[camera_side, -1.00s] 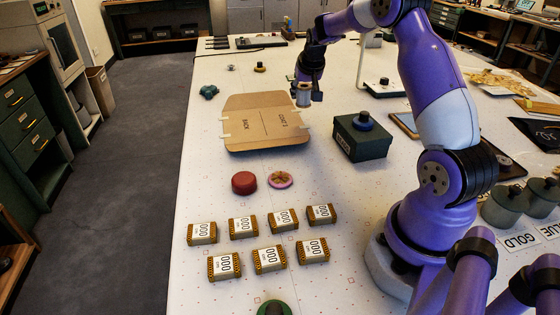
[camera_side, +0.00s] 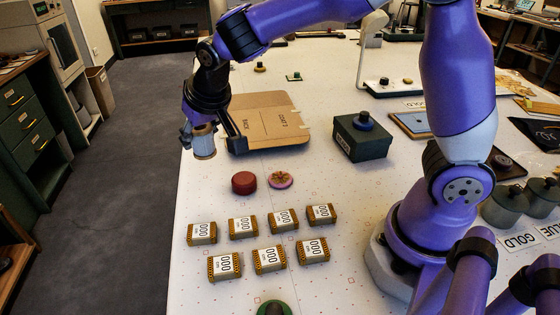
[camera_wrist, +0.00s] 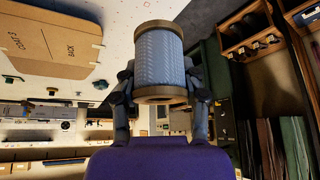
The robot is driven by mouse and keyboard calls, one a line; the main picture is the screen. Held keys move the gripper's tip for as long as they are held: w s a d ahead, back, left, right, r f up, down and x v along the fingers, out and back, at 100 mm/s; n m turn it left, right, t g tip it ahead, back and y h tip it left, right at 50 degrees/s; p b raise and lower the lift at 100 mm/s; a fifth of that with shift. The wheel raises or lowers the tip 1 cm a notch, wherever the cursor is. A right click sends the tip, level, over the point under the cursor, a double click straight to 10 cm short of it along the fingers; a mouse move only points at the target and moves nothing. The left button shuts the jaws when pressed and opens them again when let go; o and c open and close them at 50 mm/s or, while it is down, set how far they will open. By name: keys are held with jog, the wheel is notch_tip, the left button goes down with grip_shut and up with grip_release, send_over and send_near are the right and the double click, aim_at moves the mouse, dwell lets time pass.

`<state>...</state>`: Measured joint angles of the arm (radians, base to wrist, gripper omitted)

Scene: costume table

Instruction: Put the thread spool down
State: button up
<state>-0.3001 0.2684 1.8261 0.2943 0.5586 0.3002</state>
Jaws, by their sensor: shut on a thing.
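The thread spool (camera_side: 203,141) is pale grey-blue thread between tan wooden end rims. My gripper (camera_side: 207,143) is shut on it and holds it up near the table's left edge, left of the cardboard pattern piece. In the wrist view the spool (camera_wrist: 160,62) sits between the two fingers of my gripper (camera_wrist: 160,92). How high the spool is above the tabletop is hard to tell.
The cardboard piece (camera_side: 272,125) lies right of my gripper. A dark green box (camera_side: 362,138) stands right. The white tabletop (camera_side: 205,190) is bare below the spool.

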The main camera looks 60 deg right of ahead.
jog(key=s+a+n+y, duration=0.1)
jog(key=s+a+n, duration=0.3)
jog(key=a, duration=0.5)
jog(key=shift+m, duration=0.6)
jog(key=w+d+f, duration=0.2)
jog(key=d, duration=0.1)
jog(key=w+d+f, duration=0.2)
jog(key=d, duration=0.1)
jog(key=w+d+f, duration=0.2)
jog(key=f, duration=0.1)
jog(key=shift+d, duration=0.4)
jog(key=shift+d+f, duration=0.15)
jog(key=shift+f, duration=1.9)
jog(key=o, duration=1.2)
jog(key=shift+f, duration=0.15)
jog(key=shift+c, duration=0.2)
